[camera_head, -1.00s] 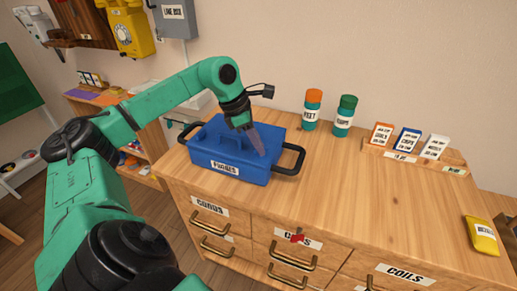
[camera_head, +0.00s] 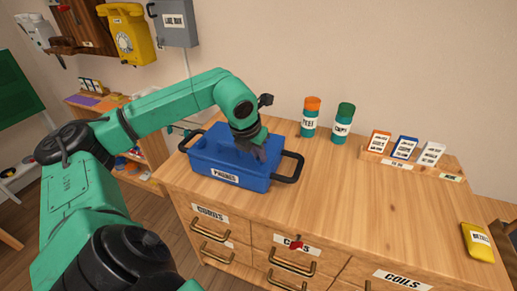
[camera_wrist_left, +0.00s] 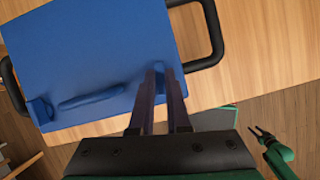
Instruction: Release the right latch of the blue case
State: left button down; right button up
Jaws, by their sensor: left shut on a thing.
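The blue case (camera_head: 212,160) stands on the wooden cabinet top, with a white label on its front and a black handle at each end. Its lid looks closed. My left gripper (camera_head: 260,155) points down at the right part of the case. In the left wrist view its fingers (camera_wrist_left: 161,75) are shut on the small blue right latch (camera_wrist_left: 159,69), which they partly hide. The left latch (camera_wrist_left: 40,109) and the lid's blue grip bar (camera_wrist_left: 91,98) are clear of the fingers. My right gripper (camera_wrist_left: 263,134) shows small in the left wrist view, away from the case; its opening is unclear.
An orange-capped canister (camera_head: 310,117) and a green-capped canister (camera_head: 341,123) stand behind the case to the right. A wooden rack (camera_head: 412,166) holds several cards. A yellow packet (camera_head: 478,242) lies at far right. The cabinet top right of the case is clear.

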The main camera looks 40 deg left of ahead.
pick_arm(q)
jog(key=shift+r+n+y+p, duration=0.1)
jog(key=shift+n+y+p, duration=0.35)
jog(key=shift+n, duration=0.65)
jog(key=c, duration=0.9)
grip_release()
jog(key=shift+s+d+r, duration=0.1)
jog(key=shift+r, duration=0.25)
jog(key=p+v, duration=0.2)
jog(key=v, duration=1.1)
jog(key=shift+s+r, duration=0.1)
jog(key=shift+r, duration=0.25)
